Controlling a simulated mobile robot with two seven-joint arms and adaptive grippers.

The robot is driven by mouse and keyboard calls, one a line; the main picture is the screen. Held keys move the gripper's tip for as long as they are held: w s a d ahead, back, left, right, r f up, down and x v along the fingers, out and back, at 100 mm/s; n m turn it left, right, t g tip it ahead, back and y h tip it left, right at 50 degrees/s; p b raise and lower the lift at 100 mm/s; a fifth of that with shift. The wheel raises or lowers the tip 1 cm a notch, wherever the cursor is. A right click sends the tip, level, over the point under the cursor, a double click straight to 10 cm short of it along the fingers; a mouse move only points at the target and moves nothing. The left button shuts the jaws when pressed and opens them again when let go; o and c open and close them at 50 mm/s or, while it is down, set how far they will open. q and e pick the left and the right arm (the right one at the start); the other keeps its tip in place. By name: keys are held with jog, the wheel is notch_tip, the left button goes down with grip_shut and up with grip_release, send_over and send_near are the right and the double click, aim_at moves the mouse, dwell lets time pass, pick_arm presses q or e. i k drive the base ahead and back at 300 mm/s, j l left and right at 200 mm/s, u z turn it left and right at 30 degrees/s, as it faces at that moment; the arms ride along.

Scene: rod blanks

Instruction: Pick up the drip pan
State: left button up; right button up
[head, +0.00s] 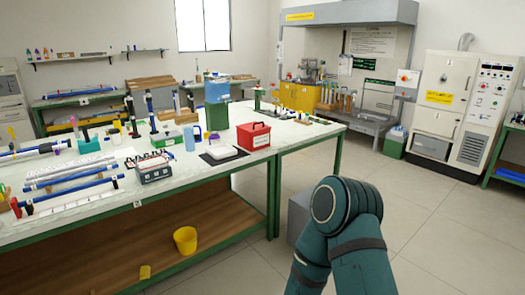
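I cannot make out a drip pan for certain. A flat black tray or mat (205,158) with a white block (222,150) on it lies near the front edge of the white-topped bench (215,178). I cannot tell whether this black piece is the pan. A teal arm link of mine rises at the lower right, in front of the floor and apart from the bench. Neither of my grippers shows in the head view.
A red box (253,136), a grey scale-like device (153,168) and blue rods (75,198) crowd the bench. A yellow bucket (185,240) stands on its lower shelf. A grey box (298,215) is beside my arm. Floor (440,215) at right is clear.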

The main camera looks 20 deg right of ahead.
aim_at(222, 150)
jog(key=i+l+z, duration=0.1)
jog(key=i+z, duration=0.35)
jog(key=i+j+z, duration=0.1)
jog(key=i+z, duration=0.4)
jog(key=i, duration=0.15)
